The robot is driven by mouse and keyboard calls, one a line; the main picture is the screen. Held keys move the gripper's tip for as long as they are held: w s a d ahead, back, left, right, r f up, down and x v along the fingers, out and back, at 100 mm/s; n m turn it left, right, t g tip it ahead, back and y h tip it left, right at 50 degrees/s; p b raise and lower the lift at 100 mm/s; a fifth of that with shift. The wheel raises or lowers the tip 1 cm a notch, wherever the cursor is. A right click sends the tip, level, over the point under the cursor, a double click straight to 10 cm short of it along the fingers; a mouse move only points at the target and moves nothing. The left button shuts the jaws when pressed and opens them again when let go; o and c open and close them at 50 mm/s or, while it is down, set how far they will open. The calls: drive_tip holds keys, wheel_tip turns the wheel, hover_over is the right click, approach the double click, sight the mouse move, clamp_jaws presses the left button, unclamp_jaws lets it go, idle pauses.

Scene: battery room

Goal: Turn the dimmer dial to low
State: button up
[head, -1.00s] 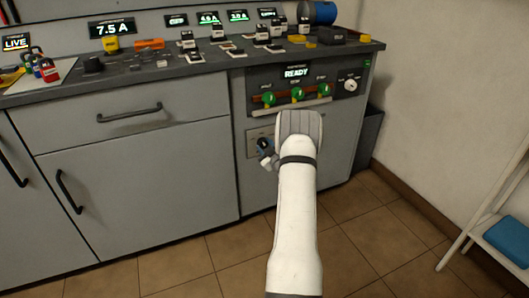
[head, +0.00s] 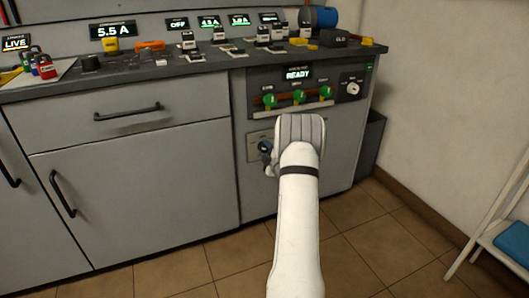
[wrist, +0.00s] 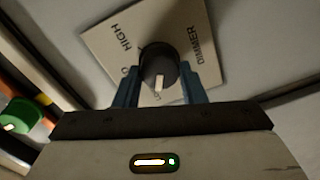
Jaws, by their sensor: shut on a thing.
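The dimmer dial (wrist: 159,68) is a round black knob with a pale pointer line, on a beige plate (wrist: 112,32) marked HIGH and DIMMER. In the wrist view the pointer aims down toward my gripper, near a partly hidden label that seems to begin with LO. My gripper (wrist: 165,84) has its two blue fingers on either side of the knob, shut on it. In the head view the plate (head: 253,143) shows on the cabinet front, left of my arm, and my gripper (head: 266,152) is partly hidden by my wrist.
Above the plate is a panel with a READY display (head: 298,74), several green knobs (head: 298,96) and a white rotary knob (head: 352,89). The crowded countertop (head: 150,69) is above. A white stand (head: 492,215) is at the right. The floor in front is clear.

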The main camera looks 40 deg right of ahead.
drive_tip(key=shift+w+r, duration=0.1)
idle(0.3)
drive_tip(key=o, duration=1)
drive_tip(key=shift+s, duration=0.4)
drive_tip(key=p+v, duration=0.2)
drive_tip(key=v, duration=0.5)
drive_tip(key=shift+p, duration=0.4)
